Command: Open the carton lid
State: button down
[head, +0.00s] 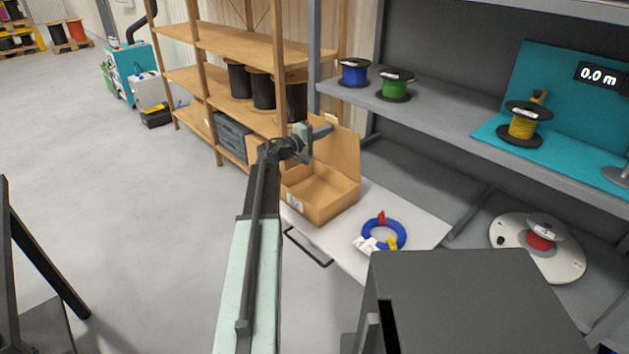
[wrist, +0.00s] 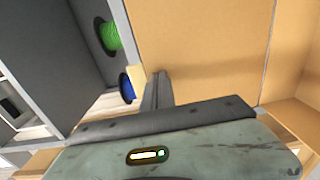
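The brown carton (head: 318,197) stands on a pale pull-out board, and its inside is visible from above. Its lid (head: 340,150) stands raised at the carton's back side, leaning a little backward. My gripper (head: 322,132) is at the lid's upper left part, in front of it in the head view. In the wrist view the lid's broad cardboard face (wrist: 205,45) fills the upper middle. The fingers (wrist: 157,85) show there as a narrow dark pair close together, with no clear gap. I see nothing held between them. Whether they touch the lid cannot be told.
A blue cable coil (head: 399,232) with tags lies on the board (head: 335,238) right of the carton. Grey shelving (head: 440,110) with blue (head: 355,72), green (head: 396,86) and yellow (head: 522,126) reels rises behind. A wooden rack (head: 205,80) stands left. The floor at left is mostly clear.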

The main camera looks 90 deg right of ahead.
jog(key=f+b+x, duration=0.1)
jog(key=x, duration=0.6)
jog(key=shift+s+d, duration=0.2)
jog(key=shift+s, duration=0.05)
dwell(0.4)
jog(key=v, duration=0.8)
jog(key=shift+r, duration=0.1)
dwell(0.3)
